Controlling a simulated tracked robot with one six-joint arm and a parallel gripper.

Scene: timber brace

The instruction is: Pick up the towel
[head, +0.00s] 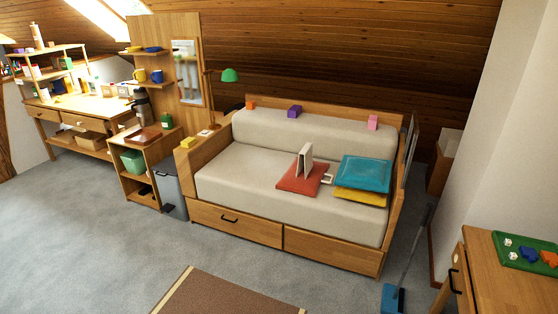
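I cannot make out a towel for certain in the head view. My gripper is not in view.
A daybed (234,222) holds red (294,184), teal (362,173) and yellow (360,197) cushions. A grey bin (170,190) and shelf unit (136,187) stand left of it. Grey carpet (80,235) is clear around the brown rug (225,298).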

